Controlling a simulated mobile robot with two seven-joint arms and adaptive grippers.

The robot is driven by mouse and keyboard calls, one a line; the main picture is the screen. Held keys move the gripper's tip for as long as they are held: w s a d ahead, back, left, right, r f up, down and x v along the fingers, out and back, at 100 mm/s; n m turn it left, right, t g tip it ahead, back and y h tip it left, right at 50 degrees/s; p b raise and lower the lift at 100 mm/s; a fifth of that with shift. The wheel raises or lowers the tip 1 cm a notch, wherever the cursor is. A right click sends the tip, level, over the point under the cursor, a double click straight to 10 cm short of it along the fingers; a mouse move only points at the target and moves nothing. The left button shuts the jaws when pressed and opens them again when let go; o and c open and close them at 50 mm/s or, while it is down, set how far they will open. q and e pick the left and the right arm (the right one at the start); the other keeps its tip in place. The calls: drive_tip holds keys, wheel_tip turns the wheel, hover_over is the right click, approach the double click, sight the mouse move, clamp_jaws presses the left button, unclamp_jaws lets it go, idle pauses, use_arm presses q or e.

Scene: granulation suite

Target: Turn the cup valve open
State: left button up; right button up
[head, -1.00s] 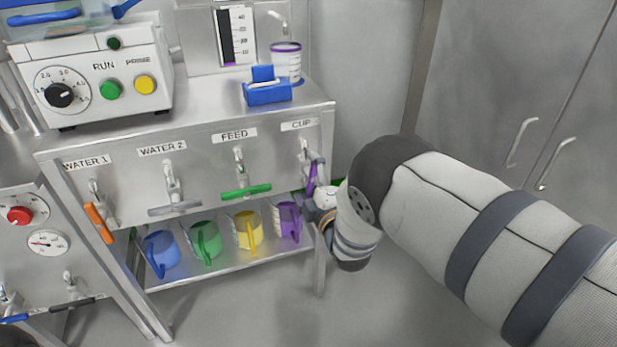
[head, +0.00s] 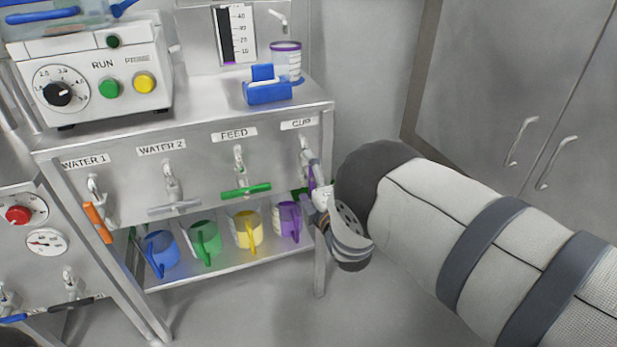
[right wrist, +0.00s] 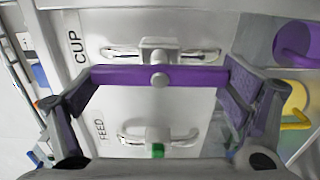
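The cup valve is under the CUP label (head: 302,124) at the right end of the panel. Its purple handle (right wrist: 160,76) stands upright along the panel and fills the middle of the right wrist view. In the head view only a sliver of the handle (head: 312,177) shows. My right gripper (right wrist: 160,92) is open wide, with one finger at each end of the handle. I cannot tell whether the fingers touch it. In the head view my right gripper (head: 318,197) is partly hidden by my wrist. My left gripper is not in view.
The feed valve's green handle (head: 246,191) lies level to the left, beside the water 2 handle (head: 174,208) and orange water 1 handle (head: 98,222). A purple mug (head: 288,221) and other coloured mugs stand on the shelf below. A blue holder (head: 267,91) stands on top.

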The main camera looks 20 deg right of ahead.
drive_tip(key=shift+o, duration=0.2)
drive_tip(key=s, duration=1.2)
drive_tip(key=shift+d, duration=0.25)
